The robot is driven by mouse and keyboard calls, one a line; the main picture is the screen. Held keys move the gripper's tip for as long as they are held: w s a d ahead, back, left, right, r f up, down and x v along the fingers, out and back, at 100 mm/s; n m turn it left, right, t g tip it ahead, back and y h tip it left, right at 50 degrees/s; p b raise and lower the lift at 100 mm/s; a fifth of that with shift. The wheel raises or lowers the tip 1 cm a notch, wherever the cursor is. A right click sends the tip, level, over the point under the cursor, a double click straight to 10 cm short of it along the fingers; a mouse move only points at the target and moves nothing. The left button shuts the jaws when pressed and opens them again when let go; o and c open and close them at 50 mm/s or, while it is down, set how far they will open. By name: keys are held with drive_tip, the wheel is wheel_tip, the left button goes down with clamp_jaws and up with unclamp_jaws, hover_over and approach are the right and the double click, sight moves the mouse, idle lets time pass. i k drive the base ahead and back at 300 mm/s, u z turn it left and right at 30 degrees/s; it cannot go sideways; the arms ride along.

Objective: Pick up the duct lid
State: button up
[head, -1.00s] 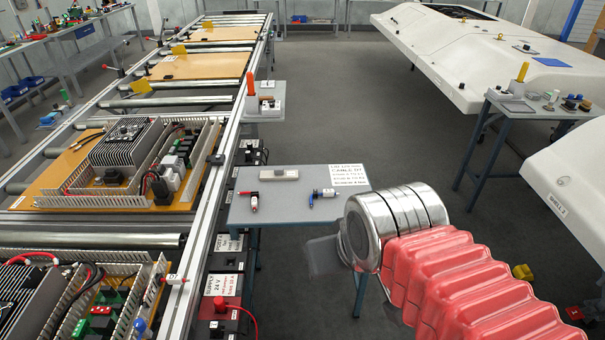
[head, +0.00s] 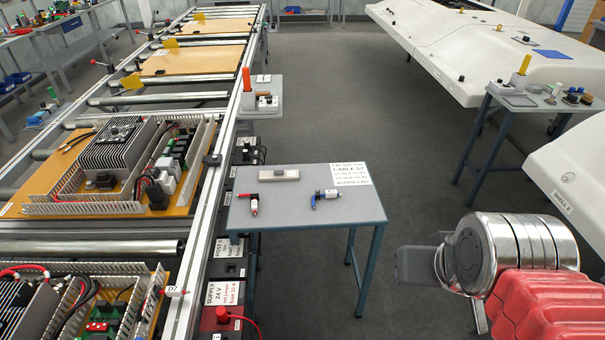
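I cannot pick out the duct lid for certain. A short pale grey bar (head: 278,175) lies flat at the back of the small grey table (head: 300,220); I cannot tell if it is the lid. Slotted wiring ducts (head: 85,208) edge the panel on the conveyor, and they look open on top. My gripper (head: 412,265) is a dark grey shape left of my shiny metal wrist at lower right. It is off the table's right side, over the floor, apart from the bar. Its fingers are not clear.
A red-and-black tool (head: 252,204) and a blue-and-white tool (head: 325,195) lie on the table beside a printed card (head: 350,174). The conveyor rail (head: 215,170) runs along the left. White shells (head: 480,45) and a side table (head: 535,100) stand right. Grey floor between is free.

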sight(278, 174)
drive_tip(key=z, duration=0.65)
drive_tip(key=k, duration=1)
drive_tip(key=u, duration=1)
drive_tip(key=i, duration=1)
drive_tip(key=u, duration=0.05)
